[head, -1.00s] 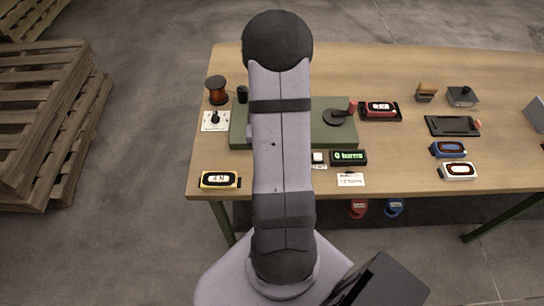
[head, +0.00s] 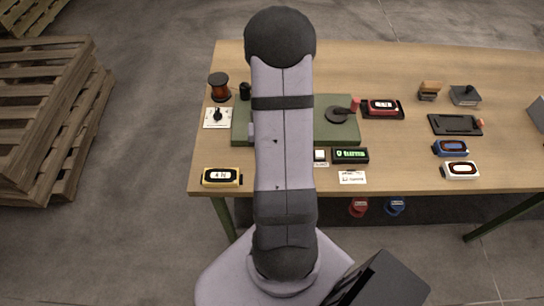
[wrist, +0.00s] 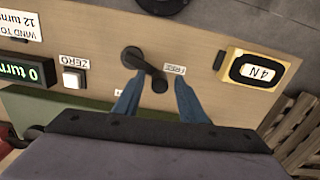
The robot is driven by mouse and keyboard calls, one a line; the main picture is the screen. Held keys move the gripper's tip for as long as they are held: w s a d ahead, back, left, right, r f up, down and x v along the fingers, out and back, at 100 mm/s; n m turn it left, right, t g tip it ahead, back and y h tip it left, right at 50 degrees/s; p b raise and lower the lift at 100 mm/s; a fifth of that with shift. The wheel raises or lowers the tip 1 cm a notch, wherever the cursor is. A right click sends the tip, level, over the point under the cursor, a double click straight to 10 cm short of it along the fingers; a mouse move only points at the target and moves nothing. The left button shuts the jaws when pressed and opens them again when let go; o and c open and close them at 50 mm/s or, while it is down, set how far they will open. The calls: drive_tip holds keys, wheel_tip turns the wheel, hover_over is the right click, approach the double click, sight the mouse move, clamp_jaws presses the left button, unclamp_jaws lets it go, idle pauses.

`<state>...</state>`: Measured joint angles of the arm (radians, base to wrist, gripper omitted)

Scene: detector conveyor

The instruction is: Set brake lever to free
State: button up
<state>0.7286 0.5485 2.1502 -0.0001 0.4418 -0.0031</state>
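The brake lever (wrist: 146,67) shows in the wrist view as a short black lever with rounded ends on the wooden table. A white FREE label (wrist: 174,69) lies just right of its lower end. A second small label is mostly hidden behind the left finger. My gripper (wrist: 158,79) has its two blue fingers apart, on either side of the lever's lower end. I cannot tell whether either finger touches it. In the head view, my arm hides the lever and gripper.
A ZERO button (wrist: 74,81) and a turns display (wrist: 38,73) reading 0 stand left of the lever in the wrist view. A yellow 4 N device (wrist: 257,72) is to the right. The green base (head: 338,131) carries a red-knobbed crank (head: 340,112).

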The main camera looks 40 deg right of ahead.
drive_tip(key=shift+r+b, duration=0.85)
drive_tip(key=shift+r, duration=2.85)
drive_tip(key=shift+s+a, duration=0.1)
drive_tip(key=s+a+f+g+y, duration=0.1)
drive_tip(key=s+a+f, duration=0.1)
drive_tip(key=s+a, duration=0.45)
drive_tip(key=w+a+r+n, duration=0.1)
drive_tip(key=a+n, duration=0.3)
drive_tip(key=a, duration=0.4)
drive_tip(key=w+a+r+n+t+h, duration=0.1)
drive_tip(key=a+r+n, duration=0.2)
drive_tip(key=a, duration=0.5)
drive_tip(key=shift+w+a+r+n, duration=0.2)
drive_tip(key=shift+w+r+n, duration=0.15)
drive_tip(key=shift+n, duration=0.35)
wheel_tip(320, 180, down, 41)
drive_tip(key=b, duration=4)
drive_tip(key=shift+r+b, duration=0.2)
drive_tip(key=shift+b, duration=0.1)
